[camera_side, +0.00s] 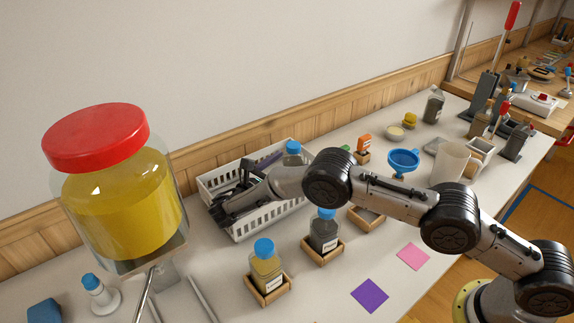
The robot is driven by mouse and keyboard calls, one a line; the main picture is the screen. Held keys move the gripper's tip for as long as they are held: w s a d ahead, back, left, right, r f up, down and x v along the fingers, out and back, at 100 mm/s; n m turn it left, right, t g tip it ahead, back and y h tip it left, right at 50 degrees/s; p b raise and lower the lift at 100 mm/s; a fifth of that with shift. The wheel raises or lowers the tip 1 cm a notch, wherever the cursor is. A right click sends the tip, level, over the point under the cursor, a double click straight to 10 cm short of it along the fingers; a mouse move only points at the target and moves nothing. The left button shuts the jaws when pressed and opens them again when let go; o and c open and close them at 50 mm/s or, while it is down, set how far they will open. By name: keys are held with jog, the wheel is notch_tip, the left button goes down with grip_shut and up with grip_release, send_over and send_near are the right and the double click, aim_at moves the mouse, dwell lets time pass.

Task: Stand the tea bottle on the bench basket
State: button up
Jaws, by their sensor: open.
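The white bench basket (271,221) stands against the back wall, left of centre, and my arm reaches over it. My gripper (222,207) is open at the basket's left part, its dark fingers pointing left. A blue-capped bottle (292,148) shows behind my wrist at the basket's right part; its lower half is hidden. Two more blue-capped bottles stand upright in small wooden trays in front of the basket: one with yellow liquid (266,268) and one with dark contents (323,236). I cannot tell from labels which is the tea bottle. I see nothing between my fingers.
A big red-lidded jar of yellow liquid (120,200) rises at left, with a tap below. An empty-looking wooden tray (366,217), purple (370,295) and pink squares (413,256) lie right of the bottles. A blue funnel (404,160) and clear jug (449,162) stand further right.

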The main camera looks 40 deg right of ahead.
jog(key=shift+w+d+f, duration=0.1)
jog(key=shift+d+f, duration=0.1)
jog(key=shift+d, duration=0.55)
jog(key=shift+w+d+f, duration=0.1)
jog(key=shift+d+f, duration=0.1)
jog(key=shift+d, duration=0.85)
jog(key=shift+w+d, duration=0.1)
jog(key=shift+d, duration=0.25)
jog(key=shift+w+d, duration=0.15)
jog(key=shift+d, duration=0.55)
jog(key=shift+w+a+r, duration=0.1)
jog(key=shift+a+r, duration=0.05)
jog(key=shift+r, duration=4.1)
